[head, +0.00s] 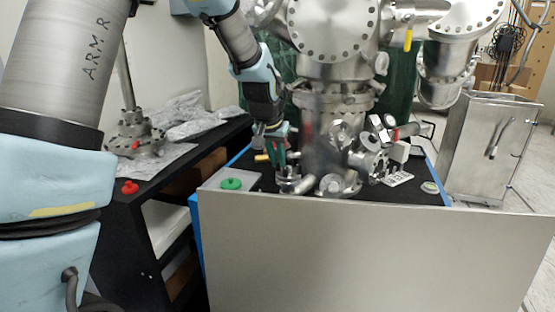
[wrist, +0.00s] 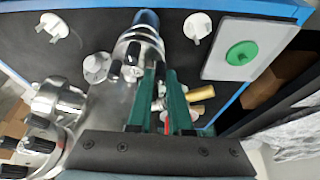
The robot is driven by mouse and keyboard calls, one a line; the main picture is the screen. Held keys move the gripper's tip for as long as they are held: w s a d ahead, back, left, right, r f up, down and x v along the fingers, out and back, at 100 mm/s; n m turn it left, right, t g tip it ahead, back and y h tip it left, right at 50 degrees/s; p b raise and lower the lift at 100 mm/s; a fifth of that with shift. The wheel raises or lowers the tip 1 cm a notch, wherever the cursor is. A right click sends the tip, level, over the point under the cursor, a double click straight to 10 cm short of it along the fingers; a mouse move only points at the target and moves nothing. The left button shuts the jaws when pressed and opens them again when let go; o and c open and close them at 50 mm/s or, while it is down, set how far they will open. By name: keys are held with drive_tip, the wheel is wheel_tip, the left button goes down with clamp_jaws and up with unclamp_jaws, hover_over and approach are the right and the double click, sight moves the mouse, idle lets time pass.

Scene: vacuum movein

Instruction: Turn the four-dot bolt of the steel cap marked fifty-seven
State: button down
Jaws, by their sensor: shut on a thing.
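My gripper (head: 279,164) points down at the small steel fittings on the black bench top. In the wrist view its two green fingers (wrist: 161,72) are close together, their tips at the near right edge of a round steel cap (wrist: 139,44) with dark bolts (wrist: 132,49) around it. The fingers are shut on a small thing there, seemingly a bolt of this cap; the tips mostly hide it. The cap's number and the bolts' dots cannot be read. In the head view the cap area (head: 289,184) is partly covered by my fingers.
A brass-coloured handle (wrist: 201,93) lies just right of my fingers. A green knob (wrist: 241,53) sits on a grey plate further right. Other bolted steel fittings (wrist: 58,98) stand at left. The large steel chamber (head: 340,35) rises behind, and a grey panel (head: 375,255) closes the front.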

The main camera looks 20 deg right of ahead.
drive_tip(key=shift+f, duration=0.1)
drive_tip(key=c, duration=0.9)
unclamp_jaws()
drive_tip(key=shift+o, duration=0.3)
drive_tip(key=shift+s+d, duration=0.1)
drive_tip(key=shift+r, duration=0.2)
